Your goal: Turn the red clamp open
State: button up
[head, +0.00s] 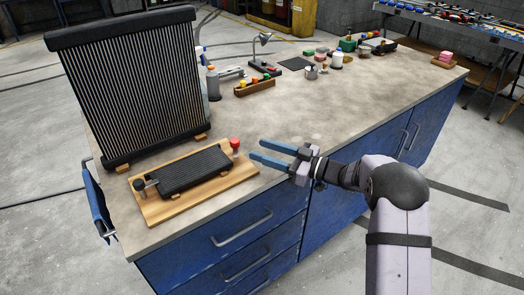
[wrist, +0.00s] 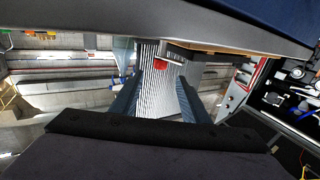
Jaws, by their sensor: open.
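The red clamp (head: 235,144) is a small red knob on a dark stem. It stands upright at the right end of a wooden board (head: 160,211), beside a small black finned cooler (head: 190,170). My gripper (head: 257,151) is open, its two blue fingers pointing left toward the red clamp. The fingertips are just right of the clamp and look apart from it, with nothing between them. In the wrist view, a red patch that looks like the clamp (wrist: 160,64) shows beyond the gap between my fingers (wrist: 158,96).
A large black radiator (head: 130,85) stands upright behind the board. A black knob (head: 139,185) is at the board's left end. A tray of coloured pieces (head: 254,88) and small jars lie farther back. The worktop's middle (head: 300,115) is clear.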

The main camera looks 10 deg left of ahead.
aim_at(236, 144)
jog(key=a+r+m+t+p, duration=0.1)
jog(key=a, duration=0.1)
jog(key=a+r+m+t, duration=0.1)
jog(key=a+t, duration=0.1)
jog(key=a+r+t+p, duration=0.1)
jog(key=a, duration=0.1)
jog(key=shift+r+m+p, duration=0.3)
jog(key=shift+r+m, duration=0.1)
jog(key=a+m+t+h, duration=0.1)
jog(key=t, duration=0.1)
jog(key=a+m+t+h+p, duration=0.1)
jog(key=shift+s+r+m+t+p, duration=0.1)
jog(key=shift+s+m+t+p, duration=0.1)
jog(key=shift+m+t+p, duration=0.15)
jog(key=shift+s+a+f+m+t+h, duration=0.1)
jog(key=shift+s+f+m+t+h, duration=0.15)
jog(key=shift+m+t+h, duration=0.45)
jog(key=s+f+h+p, duration=0.1)
jog(key=d+f+m+t+h, duration=0.1)
jog(key=h, duration=0.1)
jog(key=shift+s+m+h+p, duration=0.25)
jog(key=shift+s+h+p, duration=0.05)
jog(key=shift+s+p, duration=0.05)
jog(key=shift+s+d+f+m+t+h, duration=0.3)
jog(key=shift+s+d+f+h, duration=0.15)
jog(key=shift+f+h, duration=0.35)
jog(key=shift+r, duration=0.15)
jog(key=shift+w+a, duration=0.1)
jog(key=shift+w, duration=0.05)
